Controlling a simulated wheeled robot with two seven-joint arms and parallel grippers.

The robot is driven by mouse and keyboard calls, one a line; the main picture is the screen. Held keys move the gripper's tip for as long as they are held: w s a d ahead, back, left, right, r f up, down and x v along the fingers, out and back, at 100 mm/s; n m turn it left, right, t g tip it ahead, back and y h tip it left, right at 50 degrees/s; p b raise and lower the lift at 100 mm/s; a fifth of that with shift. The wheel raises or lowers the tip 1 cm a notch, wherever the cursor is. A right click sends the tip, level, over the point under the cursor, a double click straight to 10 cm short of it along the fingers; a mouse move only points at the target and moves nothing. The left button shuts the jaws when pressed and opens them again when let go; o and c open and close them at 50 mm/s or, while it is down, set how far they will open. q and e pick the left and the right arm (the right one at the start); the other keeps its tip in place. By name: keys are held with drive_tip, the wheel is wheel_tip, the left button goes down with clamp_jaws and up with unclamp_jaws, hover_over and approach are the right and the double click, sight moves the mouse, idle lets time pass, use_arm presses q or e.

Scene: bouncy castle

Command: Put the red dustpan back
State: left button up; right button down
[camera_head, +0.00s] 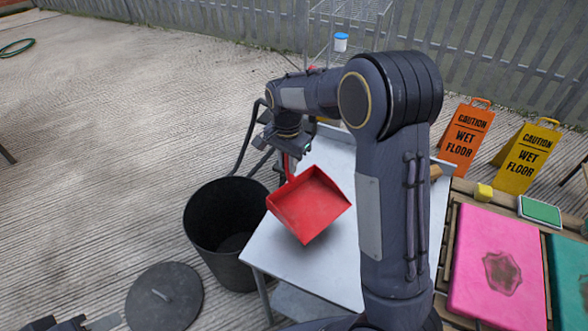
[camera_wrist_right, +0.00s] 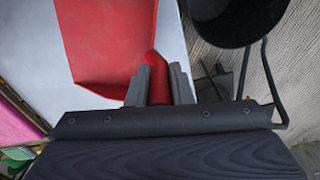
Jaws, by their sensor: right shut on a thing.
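The red dustpan (camera_head: 308,205) is tilted at the left part of the grey metal table (camera_head: 335,290), its open pan facing the head camera. My right gripper (camera_head: 287,150) is shut on its handle. In the right wrist view the handle sits between the two fingers of the gripper (camera_wrist_right: 157,85), and the dustpan's pan (camera_wrist_right: 105,40) extends up and left over the pale tabletop. I cannot tell whether the pan touches the table. Part of what looks like my left gripper (camera_head: 103,322) shows at the bottom left edge; its jaws are not clear.
A black bin (camera_head: 195,225) stands open left of the table, with its round lid (camera_head: 165,297) on the ground. A wire rack (camera_head: 350,12) stands behind.

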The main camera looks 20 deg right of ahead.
sight(308, 186)
wheel_tip(308, 186, down, 7)
drive_tip(key=w+d+p, duration=0.1)
drive_tip(key=w+d, duration=0.1)
drive_tip(key=shift+d, duration=0.2)
drive_tip(key=shift+w, duration=0.1)
drive_tip(key=shift+f, duration=0.2)
drive_tip(key=c, duration=1.3)
unclamp_jaws()
drive_tip(key=shift+r, duration=0.1)
